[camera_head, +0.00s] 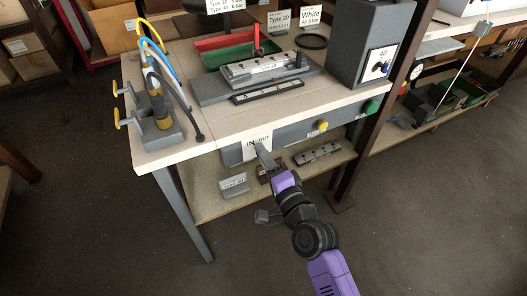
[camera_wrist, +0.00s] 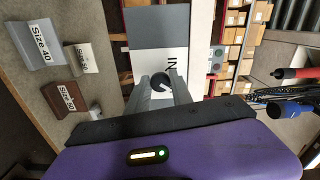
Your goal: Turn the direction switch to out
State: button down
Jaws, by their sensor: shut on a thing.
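The direction switch shows in the wrist view as a dark round knob (camera_wrist: 160,80) in front of a white plate with the letters IN. In the head view its white IN/OUT plate (camera_head: 257,139) is on the front of the grey bench, below the top's edge. My gripper (camera_head: 261,149) reaches up to this plate from below. In the wrist view my gripper (camera_wrist: 160,76) has one finger on each side of the knob and is shut on it. My fingers hide the knob in the head view, and I cannot tell which way its pointer faces.
A yellow button (camera_head: 322,125) and a green button (camera_head: 371,107) are to the right on the same front. A lower shelf holds size-marked blocks (camera_head: 234,184) and a metal profile (camera_head: 317,153). A fixture (camera_head: 265,70) and a grey box (camera_head: 366,40) stand on the bench.

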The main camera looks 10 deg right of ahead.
jog(key=shift+m+p, duration=0.35)
jog(key=shift+m, duration=0.65)
jog(key=c, duration=1.1)
grip_release()
jog(key=shift+c, duration=0.2)
jog(key=v, duration=0.8)
jog(key=shift+b, duration=0.45)
jog(key=shift+w, duration=0.1)
jog(key=shift+d, duration=0.1)
